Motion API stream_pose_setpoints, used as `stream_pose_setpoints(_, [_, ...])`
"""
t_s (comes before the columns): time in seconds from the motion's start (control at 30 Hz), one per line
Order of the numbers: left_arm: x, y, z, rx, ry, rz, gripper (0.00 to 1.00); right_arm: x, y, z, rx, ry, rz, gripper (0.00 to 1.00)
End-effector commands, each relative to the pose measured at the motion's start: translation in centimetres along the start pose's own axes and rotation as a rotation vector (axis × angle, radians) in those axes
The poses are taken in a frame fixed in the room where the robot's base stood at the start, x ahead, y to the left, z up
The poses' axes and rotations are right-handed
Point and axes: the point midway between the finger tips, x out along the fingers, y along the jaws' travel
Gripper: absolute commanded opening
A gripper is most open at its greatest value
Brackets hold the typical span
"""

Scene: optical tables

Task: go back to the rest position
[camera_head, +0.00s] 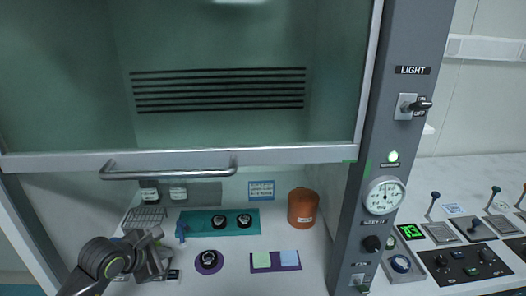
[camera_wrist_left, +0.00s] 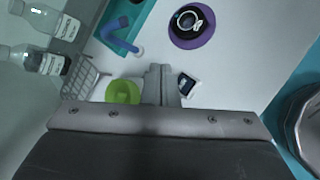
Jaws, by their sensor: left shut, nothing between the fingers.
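My left gripper (camera_head: 158,246) is at the lower left of the head view, in front of the fume hood opening. In the left wrist view its two fingers (camera_wrist_left: 160,75) are together with nothing between them. A lime-green round thing (camera_wrist_left: 122,92) shows beside the fingers, and a small device with a dark screen (camera_wrist_left: 187,84) is on their other side. A round purple pad with a black-and-white piece (camera_head: 209,261) lies to the right of the gripper; the pad also shows in the wrist view (camera_wrist_left: 191,25). My right gripper is in neither view.
The hood's sash handle (camera_head: 168,171) spans above the gripper. A wire rack (camera_head: 146,216), a teal mat (camera_head: 192,220), an orange-brown container (camera_head: 302,207) and a purple tray (camera_head: 276,267) stand inside. Bottles (camera_wrist_left: 38,63) show in the wrist view. A grey post with a gauge (camera_head: 384,196) stands right.

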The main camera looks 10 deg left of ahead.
Motion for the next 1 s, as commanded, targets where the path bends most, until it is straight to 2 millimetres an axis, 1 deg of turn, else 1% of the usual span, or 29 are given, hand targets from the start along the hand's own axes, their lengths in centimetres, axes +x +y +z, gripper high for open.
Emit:
stream_pose_setpoints(0.07, [0.0, -0.8, 1.0, -0.031, -0.064, -0.015, 0.00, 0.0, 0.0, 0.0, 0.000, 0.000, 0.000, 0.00])
stream_pose_setpoints(0.17, [-0.5, -2.5, 3.7, -0.118, -0.226, -0.048, 0.00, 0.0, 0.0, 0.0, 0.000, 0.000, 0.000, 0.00])
stream_pose_setpoints(0.2, [-0.9, -3.1, 5.1, -0.171, -0.311, -0.063, 0.00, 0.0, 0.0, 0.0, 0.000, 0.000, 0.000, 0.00])
stream_pose_setpoints(0.27, [-2.0, -4.0, 7.2, -0.269, -0.448, -0.089, 0.00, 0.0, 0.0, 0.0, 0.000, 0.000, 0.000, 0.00])
stream_pose_setpoints(0.3, [-2.9, -4.4, 8.5, -0.342, -0.538, -0.105, 0.00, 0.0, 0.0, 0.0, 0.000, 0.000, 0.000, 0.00])
stream_pose_setpoints(0.37, [-4.4, -4.6, 10.2, -0.460, -0.668, -0.126, 0.00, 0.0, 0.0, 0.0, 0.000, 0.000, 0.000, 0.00])
stream_pose_setpoints(0.4, [-5.5, -4.6, 11.1, -0.544, -0.750, -0.138, 0.00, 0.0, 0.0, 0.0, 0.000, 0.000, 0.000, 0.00])
stream_pose_setpoints(0.43, [-6.4, -4.4, 11.7, -0.610, -0.810, -0.145, 0.00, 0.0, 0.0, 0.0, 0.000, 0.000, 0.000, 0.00])
stream_pose_setpoints(0.5, [-8.3, -3.8, 12.5, -0.774, -0.943, -0.160, 0.00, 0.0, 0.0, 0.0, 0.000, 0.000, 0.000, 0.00])
stream_pose_setpoints(0.57, [-10.0, -3.0, 12.7, -0.923, -1.048, -0.167, 0.00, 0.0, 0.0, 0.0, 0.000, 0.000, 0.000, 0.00])
stream_pose_setpoints(0.6, [-11.0, -2.4, 12.5, -1.027, -1.112, -0.169, 0.00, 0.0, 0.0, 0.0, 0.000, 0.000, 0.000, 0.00])
stream_pose_setpoints(0.67, [-12.3, -1.4, 11.9, -1.190, -1.202, -0.168, 0.00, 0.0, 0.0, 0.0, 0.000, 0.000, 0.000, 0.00])
stream_pose_setpoints(0.7, [-13.1, -0.6, 11.2, -1.302, -1.256, -0.162, 0.00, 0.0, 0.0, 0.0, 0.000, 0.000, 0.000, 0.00])
stream_pose_setpoints(0.77, [-14.0, 0.3, 9.8, -1.476, -1.328, -0.150, 0.00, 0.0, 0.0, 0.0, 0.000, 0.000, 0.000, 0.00])
stream_pose_setpoints(0.8, [-14.5, 0.9, 8.6, -1.596, -1.369, -0.137, 0.00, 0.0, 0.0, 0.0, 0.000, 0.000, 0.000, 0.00])
stream_pose_setpoints(0.87, [-14.8, 1.5, 6.6, -1.780, -1.420, -0.111, 0.00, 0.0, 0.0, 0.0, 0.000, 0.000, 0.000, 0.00])
stream_pose_setpoints(0.9, [-14.9, 1.8, 5.1, -1.905, -1.447, -0.090, 0.00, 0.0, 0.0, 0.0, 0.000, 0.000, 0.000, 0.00])
stream_pose_setpoints(0.97, [-14.8, 1.8, 2.7, -2.097, -1.473, -0.048, 0.00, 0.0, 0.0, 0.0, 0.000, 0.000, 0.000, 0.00])
stream_pose_setpoints(1.0, [-14.6, 1.6, 1.0, -2.225, -1.481, -0.014, 0.00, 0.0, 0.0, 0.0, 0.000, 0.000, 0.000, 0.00])
